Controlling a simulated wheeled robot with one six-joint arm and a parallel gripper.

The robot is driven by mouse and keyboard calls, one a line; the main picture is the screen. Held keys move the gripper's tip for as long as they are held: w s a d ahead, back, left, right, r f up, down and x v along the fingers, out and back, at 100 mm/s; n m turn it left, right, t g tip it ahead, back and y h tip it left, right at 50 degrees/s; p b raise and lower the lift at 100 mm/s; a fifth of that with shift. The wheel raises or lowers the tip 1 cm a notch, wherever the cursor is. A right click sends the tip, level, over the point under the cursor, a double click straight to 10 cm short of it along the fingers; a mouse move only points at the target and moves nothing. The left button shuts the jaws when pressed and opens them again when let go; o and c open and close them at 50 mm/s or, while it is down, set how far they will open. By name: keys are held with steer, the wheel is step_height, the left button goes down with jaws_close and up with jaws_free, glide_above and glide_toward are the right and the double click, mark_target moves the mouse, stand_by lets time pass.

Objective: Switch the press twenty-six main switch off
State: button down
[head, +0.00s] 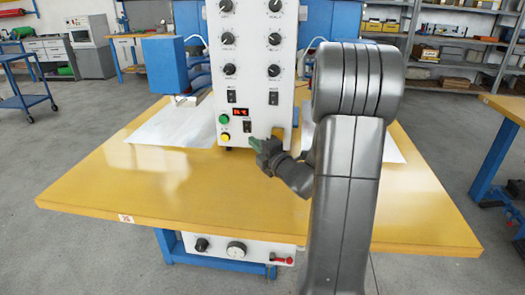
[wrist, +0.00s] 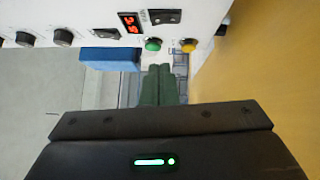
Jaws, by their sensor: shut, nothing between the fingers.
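The white control panel (head: 253,75) stands upright on the yellow table and carries a lit red display (head: 240,111). A black rocker switch (head: 247,127) sits below the display, beside a green button (head: 224,119) and a yellow button (head: 226,137). I cannot read which one is marked as the main switch, nor the rocker's position. My gripper (head: 254,144) is shut and empty, its green fingertips just below that rocker in the head view. In the wrist view the shut fingers (wrist: 158,82) point towards the panel, with the rocker (wrist: 165,16) beyond them; contact is not visible.
Two more rockers (head: 231,97) and several knobs (head: 228,69) are higher on the panel. The yellow table (head: 110,190) bears a small number tag (head: 126,219). A lower panel (head: 222,247) has a gauge and a red-handled part. The table's front left is clear.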

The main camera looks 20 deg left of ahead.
mark_target(244, 125)
steer(key=shift+w+a+r+b, duration=0.15)
steer(key=shift+w+a, duration=0.6)
steer(key=shift+w, duration=0.25)
steer(key=shift+w+a+r+b, duration=0.1)
steer(key=shift+w+a, duration=0.6)
steer(key=shift+w, duration=0.3)
steer(key=shift+w+a+r+b, duration=0.15)
steer(key=shift+w+a, duration=0.6)
steer(key=shift+w, duration=0.25)
steer(key=shift+r, duration=0.1)
steer(key=shift+w+r+p, duration=0.15)
steer(key=shift+r+p, duration=0.15)
steer(key=shift+p, duration=0.8)
steer(key=shift+f, duration=0.3)
